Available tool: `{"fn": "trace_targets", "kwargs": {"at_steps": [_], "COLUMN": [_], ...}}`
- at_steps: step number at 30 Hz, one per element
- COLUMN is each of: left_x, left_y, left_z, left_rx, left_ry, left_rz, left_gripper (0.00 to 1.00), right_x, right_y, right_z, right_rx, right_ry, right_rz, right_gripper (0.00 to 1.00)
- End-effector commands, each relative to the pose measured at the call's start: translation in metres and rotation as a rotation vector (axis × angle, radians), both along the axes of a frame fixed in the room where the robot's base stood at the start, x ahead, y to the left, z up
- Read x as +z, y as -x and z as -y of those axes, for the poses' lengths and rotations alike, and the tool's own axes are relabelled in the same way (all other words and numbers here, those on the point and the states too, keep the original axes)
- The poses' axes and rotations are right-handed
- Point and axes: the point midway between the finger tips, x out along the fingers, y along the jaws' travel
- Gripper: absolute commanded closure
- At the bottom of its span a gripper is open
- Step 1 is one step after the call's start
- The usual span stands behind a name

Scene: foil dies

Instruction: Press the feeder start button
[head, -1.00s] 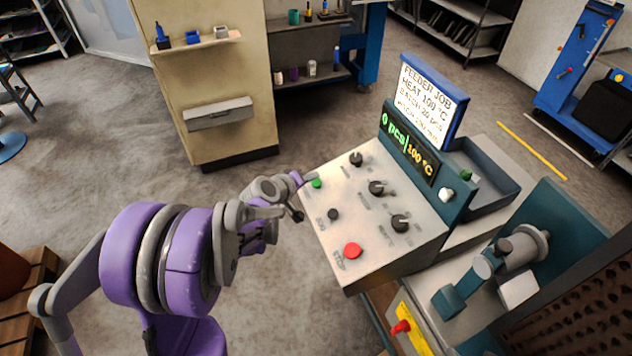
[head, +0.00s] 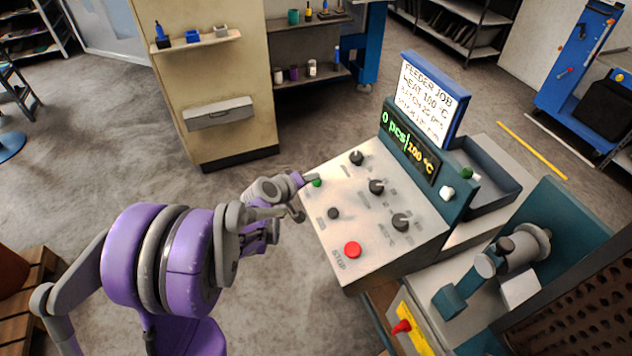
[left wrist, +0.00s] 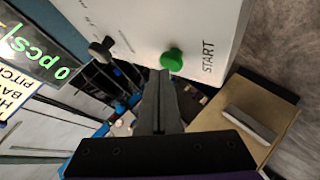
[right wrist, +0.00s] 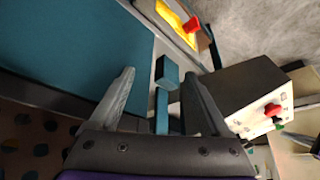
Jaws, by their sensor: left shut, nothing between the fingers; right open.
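The green start button (head: 317,183) sits at the left corner of the sloped control panel (head: 350,215). In the left wrist view the green button (left wrist: 172,60) is beside the printed word START. My left gripper (head: 303,181) is shut and empty, its fingertips close to the button. In the left wrist view the left fingertips (left wrist: 160,75) appear right at the button's edge; I cannot tell whether they touch it. My right gripper (right wrist: 158,74) is open, with a teal block (right wrist: 167,72) showing beyond its fingers.
The panel also has black knobs (head: 376,187) and a red stop button (head: 352,250). The display (head: 408,148) reads 0 pcs and 100 °C. A job sign (head: 430,100) stands behind it. A teal machine (head: 500,262) is at the right.

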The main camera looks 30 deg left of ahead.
Motion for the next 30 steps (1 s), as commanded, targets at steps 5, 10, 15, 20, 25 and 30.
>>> {"fn": "trace_targets", "kwargs": {"at_steps": [5, 10, 15, 20, 25, 30], "left_x": [0.0009, 0.0002, -0.0018, -0.0038, -0.0057, -0.0078], "left_y": [-0.0002, -0.0002, -0.0005, -0.0010, -0.0014, -0.0019], "left_z": [0.0000, 0.0001, 0.0005, 0.0008, 0.0013, 0.0017], "left_rx": [0.000, 0.000, 0.000, 0.000, 0.000, -0.001], "left_ry": [0.000, 0.000, 0.000, 0.000, 0.000, 0.000], "left_rz": [0.000, 0.000, 0.000, 0.000, 0.000, -0.001], "left_gripper": [1.00, 1.00, 1.00, 1.00, 1.00, 1.00], "right_x": [0.0008, 0.0002, -0.0017, -0.0034, -0.0052, -0.0070], "right_y": [-0.0003, -0.0001, 0.0005, 0.0010, 0.0015, 0.0021], "right_z": [0.0000, 0.0000, 0.0000, 0.0000, 0.0000, 0.0000], "right_rx": [0.000, 0.000, 0.000, 0.000, 0.000, 0.000], "right_ry": [0.000, 0.000, 0.000, 0.000, 0.000, 0.000], "right_rz": [0.000, 0.000, -0.001, -0.002, -0.003, -0.004], "right_gripper": [0.19, 0.19, 0.19, 0.19, 0.19, 0.19]}}
